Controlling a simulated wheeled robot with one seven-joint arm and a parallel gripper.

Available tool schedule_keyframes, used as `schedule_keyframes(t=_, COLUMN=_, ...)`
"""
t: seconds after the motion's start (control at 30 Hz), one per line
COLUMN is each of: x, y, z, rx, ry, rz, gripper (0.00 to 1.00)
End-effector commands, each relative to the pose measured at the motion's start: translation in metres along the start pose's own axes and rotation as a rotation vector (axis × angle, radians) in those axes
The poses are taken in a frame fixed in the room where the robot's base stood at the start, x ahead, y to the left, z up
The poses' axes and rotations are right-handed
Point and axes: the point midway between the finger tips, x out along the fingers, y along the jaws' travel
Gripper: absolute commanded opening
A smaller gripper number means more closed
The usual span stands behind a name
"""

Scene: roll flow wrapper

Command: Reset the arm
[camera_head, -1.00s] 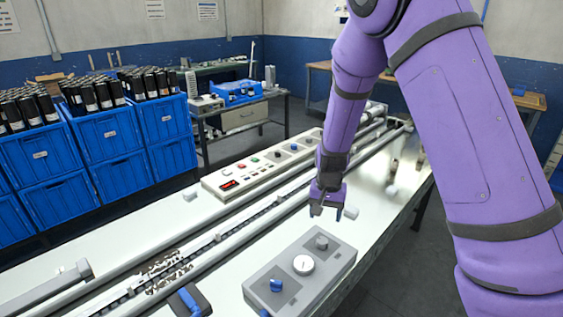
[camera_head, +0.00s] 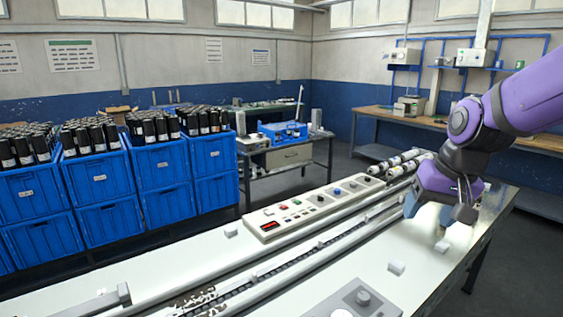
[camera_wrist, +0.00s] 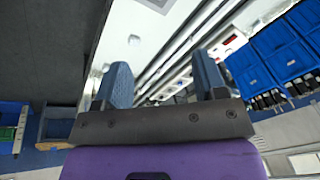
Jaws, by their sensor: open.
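My purple arm reaches in from the right in the head view. My gripper (camera_head: 437,211) is above the right part of the white machine table (camera_head: 340,265), past the control panel's right end. In the wrist view my gripper (camera_wrist: 162,82) shows two blue-grey fingers set wide apart, with nothing between them but the table surface farther off. The gripper is open and empty. In the head view the fingers are small and partly hidden by the wrist.
A control panel (camera_head: 315,205) with buttons and a red display lies along the table beside the long rails. A grey knob box (camera_head: 355,302) is at the bottom edge. Small white blocks (camera_head: 396,267) lie on the table. Blue crates (camera_head: 103,178) with black-capped rolls stand left.

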Motion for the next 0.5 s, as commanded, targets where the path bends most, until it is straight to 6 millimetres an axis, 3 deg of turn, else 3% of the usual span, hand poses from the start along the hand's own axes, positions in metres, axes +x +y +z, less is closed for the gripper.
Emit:
schedule_keyframes(t=0.2, x=-0.050, y=0.013, z=0.040, rx=-0.067, ry=0.079, rz=0.008, gripper=0.65)
schedule_keyframes(t=0.5, x=-0.095, y=0.030, z=0.099, rx=-0.153, ry=0.178, rz=0.063, gripper=0.65)
